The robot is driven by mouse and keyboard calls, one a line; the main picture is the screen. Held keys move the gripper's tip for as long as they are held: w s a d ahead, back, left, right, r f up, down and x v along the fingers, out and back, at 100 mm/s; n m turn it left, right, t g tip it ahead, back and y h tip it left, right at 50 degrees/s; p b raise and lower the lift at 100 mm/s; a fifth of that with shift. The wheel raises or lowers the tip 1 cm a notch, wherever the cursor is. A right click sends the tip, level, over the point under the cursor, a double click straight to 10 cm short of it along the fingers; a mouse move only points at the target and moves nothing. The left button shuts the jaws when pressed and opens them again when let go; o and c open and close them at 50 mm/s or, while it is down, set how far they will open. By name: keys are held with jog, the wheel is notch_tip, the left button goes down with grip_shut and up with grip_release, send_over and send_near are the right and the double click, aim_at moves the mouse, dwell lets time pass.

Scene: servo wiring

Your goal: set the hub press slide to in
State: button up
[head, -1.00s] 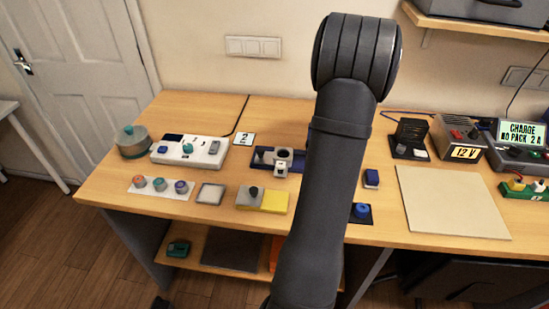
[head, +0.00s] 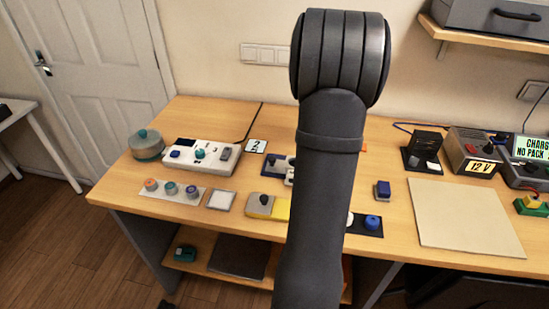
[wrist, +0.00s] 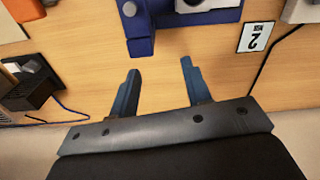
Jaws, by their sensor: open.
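The hub press looks to be the navy-blue fixture with grey parts (head: 276,163) at the back middle of the bench, mostly hidden behind my arm in the head view. In the wrist view its navy body (wrist: 170,38) is at the top edge, partly cut off. A small grey round part (wrist: 129,9) shows at its left end. I cannot tell which part is the slide or how it is set. My gripper (wrist: 160,66) is open and empty, its two blue-grey fingers apart over bare bench just short of the navy body. My arm hides the gripper in the head view.
A white control panel (head: 226,169) and a card marked 2 (head: 256,146) stand left of the fixture. A dark box (head: 424,150) and a 12 V supply (head: 476,152) stand to the right. A pale mat (head: 465,220) lies clear at the right front.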

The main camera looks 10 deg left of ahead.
notch_tip(320, 180, up, 4)
jog(key=n, duration=0.2)
send_over(272, 158)
notch_tip(272, 158, down, 17)
jog(key=shift+f, duration=0.1)
grip_shut()
